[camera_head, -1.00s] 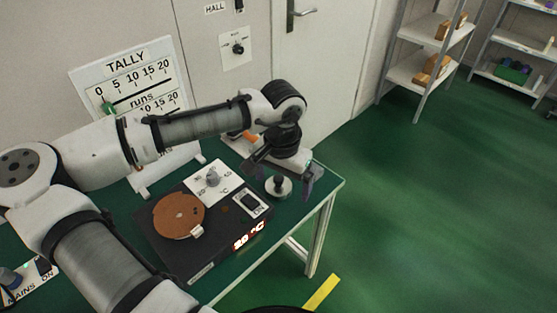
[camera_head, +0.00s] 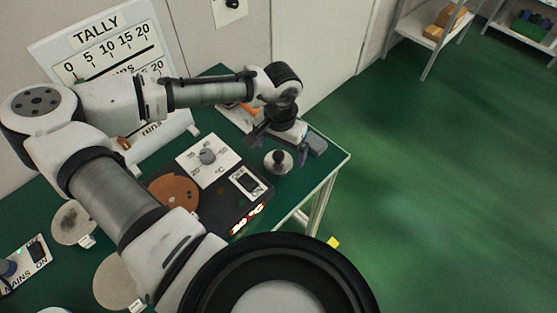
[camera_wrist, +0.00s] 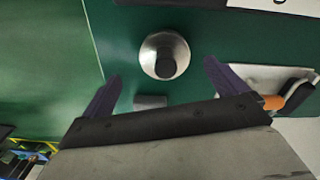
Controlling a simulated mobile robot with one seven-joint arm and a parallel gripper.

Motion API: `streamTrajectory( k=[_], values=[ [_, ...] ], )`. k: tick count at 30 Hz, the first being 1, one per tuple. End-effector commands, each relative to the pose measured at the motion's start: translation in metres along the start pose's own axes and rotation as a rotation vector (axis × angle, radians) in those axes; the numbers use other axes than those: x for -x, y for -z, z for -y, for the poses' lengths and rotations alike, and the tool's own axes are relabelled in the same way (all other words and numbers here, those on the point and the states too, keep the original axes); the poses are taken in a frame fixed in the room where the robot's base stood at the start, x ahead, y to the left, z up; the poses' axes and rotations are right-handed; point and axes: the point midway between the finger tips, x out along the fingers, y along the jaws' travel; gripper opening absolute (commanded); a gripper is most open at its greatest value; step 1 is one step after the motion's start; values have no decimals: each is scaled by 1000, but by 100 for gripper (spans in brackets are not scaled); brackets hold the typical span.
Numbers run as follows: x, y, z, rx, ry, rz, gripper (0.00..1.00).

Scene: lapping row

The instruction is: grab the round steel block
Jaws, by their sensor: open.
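The round steel block (camera_head: 278,166) is a low shiny disc with a dark knob on top. It stands upright on the green bench near its right edge, beside the black hotplate. In the wrist view it (camera_wrist: 152,50) lies just beyond the gap between the fingertips, roughly centred. My gripper (camera_head: 274,147) hangs above and just behind the block, jaws apart and empty. Both dark fingers of my gripper (camera_wrist: 162,72) show in the wrist view, with no contact with the block visible.
A small grey block (camera_head: 316,144) lies close by on the right, and shows between the fingers in the wrist view (camera_wrist: 150,102). The hotplate (camera_head: 222,212) with a brown disc (camera_head: 174,192) is left of the steel block. An orange-handled tool (camera_wrist: 273,102) lies nearby. Open floor is right.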

Motion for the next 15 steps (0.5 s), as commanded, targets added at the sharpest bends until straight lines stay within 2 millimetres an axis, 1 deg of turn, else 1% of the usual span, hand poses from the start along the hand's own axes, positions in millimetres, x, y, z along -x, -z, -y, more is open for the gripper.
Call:
streamTrajectory(
  k=[5,11,12,15],
  values=[
    [-9,1,1,-1,0,1,97],
    [-34,4,7,-1,1,1,97],
    [-41,4,6,-1,0,1,97],
    [-51,4,6,2,1,0,97]
  ],
)
